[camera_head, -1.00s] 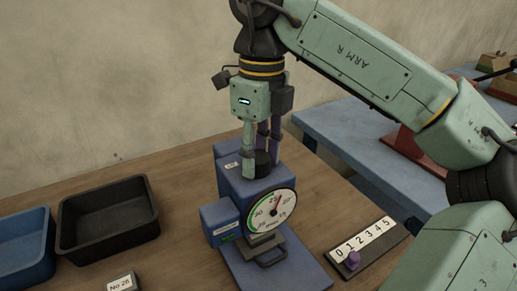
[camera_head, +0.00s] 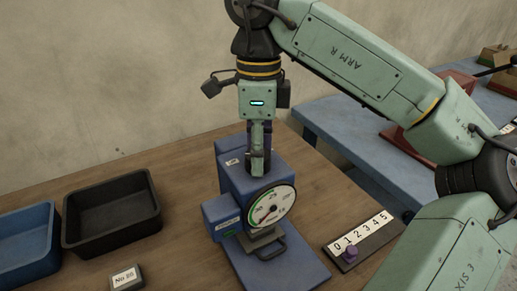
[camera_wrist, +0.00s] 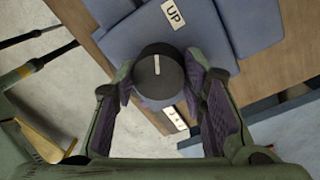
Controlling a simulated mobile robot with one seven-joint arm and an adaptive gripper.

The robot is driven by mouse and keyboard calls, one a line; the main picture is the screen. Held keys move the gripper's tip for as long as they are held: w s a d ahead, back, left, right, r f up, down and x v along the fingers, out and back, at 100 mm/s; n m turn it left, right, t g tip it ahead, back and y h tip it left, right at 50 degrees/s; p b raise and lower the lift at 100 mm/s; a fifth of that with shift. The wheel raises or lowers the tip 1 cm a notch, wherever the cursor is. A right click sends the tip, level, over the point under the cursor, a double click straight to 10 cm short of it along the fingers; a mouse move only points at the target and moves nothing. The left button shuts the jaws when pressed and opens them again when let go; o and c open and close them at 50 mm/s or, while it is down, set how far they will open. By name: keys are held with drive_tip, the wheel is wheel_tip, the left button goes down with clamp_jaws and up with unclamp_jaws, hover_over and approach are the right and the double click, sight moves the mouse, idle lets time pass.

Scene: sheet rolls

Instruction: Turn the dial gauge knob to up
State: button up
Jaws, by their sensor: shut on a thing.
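The black round knob (camera_wrist: 150,84) sits on top of the blue gauge box (camera_head: 273,179). A white line on the knob runs toward the picture's top, roughly toward the white UP label (camera_wrist: 173,13). My gripper (camera_wrist: 160,70) has one finger on each side of the knob and is shut on it. In the head view my gripper (camera_head: 259,166) points straight down, and its near finger mostly hides the knob. The round dial gauge (camera_head: 271,207) on the box's front has a red needle that appears to point to the lower left.
A black tray (camera_head: 112,246) and a blue tray (camera_head: 28,282) stand at the left. A small number sign (camera_head: 125,277) lies in front of them. A 0-to-5 scale strip (camera_head: 362,238) with a purple peg (camera_head: 351,252) is right of the gauge. A blue bench (camera_head: 345,130) stands behind.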

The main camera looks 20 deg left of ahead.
drive_tip(key=o, duration=1.2)
drive_tip(key=shift+c, duration=0.2)
drive_tip(key=r, duration=0.7)
drive_tip(key=shift+w+r, duration=0.2)
drive_tip(key=shift+r, duration=0.05)
